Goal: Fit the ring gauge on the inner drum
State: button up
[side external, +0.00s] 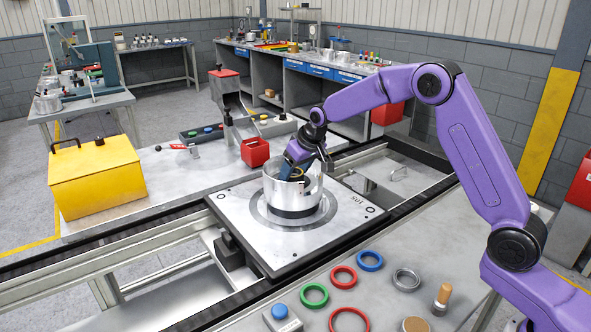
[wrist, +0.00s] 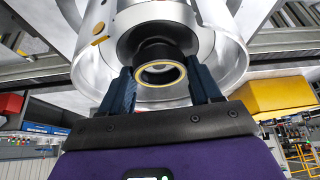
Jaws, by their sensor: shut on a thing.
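A silver cylindrical housing (side external: 284,191) stands upright on the square metal pallet (side external: 243,239). My gripper (side external: 296,172) reaches down into its open top from above, tilted. In the wrist view, my gripper (wrist: 164,78) is shut on a thin yellow-edged ring (wrist: 160,75), which looks like the ring gauge. A shiny inner drum (wrist: 152,18) with a dark narrower part (wrist: 158,50) lies just beyond the ring, inside the housing wall (wrist: 232,60). I cannot tell whether the ring is around the dark part or just in front of it. The housing wall hides the ring in the side view.
A yellow box (side external: 98,178) and a red container (side external: 255,152) stand on the bench behind. Red, green, blue and grey rings, a wooden-handled tool (side external: 441,298) and a blue-button box (side external: 281,318) lie on the front bench (side external: 400,250). Dark rails flank the pallet.

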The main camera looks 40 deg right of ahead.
jog(key=shift+f, duration=0.4)
jog(key=o, duration=1)
jog(key=v, duration=1.1)
dwell(0.6)
